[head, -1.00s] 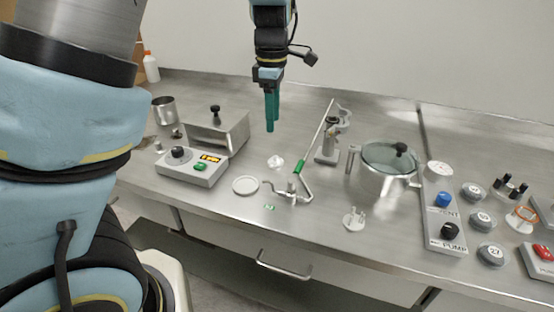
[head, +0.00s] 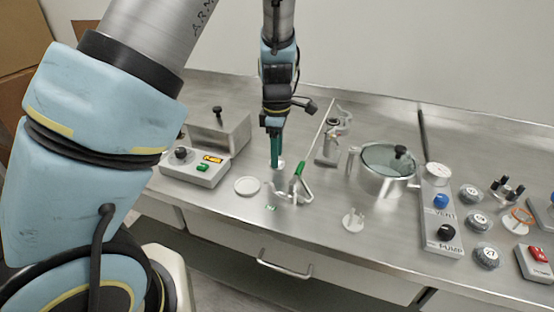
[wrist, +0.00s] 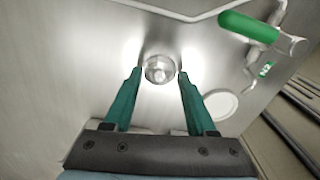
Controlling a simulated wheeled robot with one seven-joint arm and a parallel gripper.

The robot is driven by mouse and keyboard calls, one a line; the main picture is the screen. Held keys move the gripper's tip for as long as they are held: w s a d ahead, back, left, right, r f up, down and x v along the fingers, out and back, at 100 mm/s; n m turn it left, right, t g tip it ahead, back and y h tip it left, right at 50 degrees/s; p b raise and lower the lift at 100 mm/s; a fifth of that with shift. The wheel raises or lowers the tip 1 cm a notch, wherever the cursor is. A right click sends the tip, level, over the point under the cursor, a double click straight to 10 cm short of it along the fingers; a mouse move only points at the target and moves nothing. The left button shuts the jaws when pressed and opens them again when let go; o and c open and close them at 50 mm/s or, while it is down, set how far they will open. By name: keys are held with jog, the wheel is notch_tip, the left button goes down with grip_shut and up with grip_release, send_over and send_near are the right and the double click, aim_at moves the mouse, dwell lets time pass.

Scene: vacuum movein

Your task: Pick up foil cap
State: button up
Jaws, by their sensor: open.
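The foil cap (wrist: 160,69) is a small round shiny silver piece on the steel bench. In the wrist view it lies between the tips of my gripper's two green fingers (wrist: 159,73), with a narrow gap visible on each side. In the head view my gripper (head: 275,164) points straight down, its fingertips low over the bench. There the foil cap (head: 278,164) is mostly hidden behind the fingers. My gripper is open and holds nothing.
A white disc (head: 247,186) lies just left of the fingers. A bent metal tube with a green handle (head: 299,168) stands close on the right. A control box (head: 195,168) is at left; a lidded steel pot (head: 383,175) is further right.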

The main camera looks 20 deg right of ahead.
jog(key=shift+f, duration=0.1)
jog(key=shift+c, duration=0.4)
grip_shut()
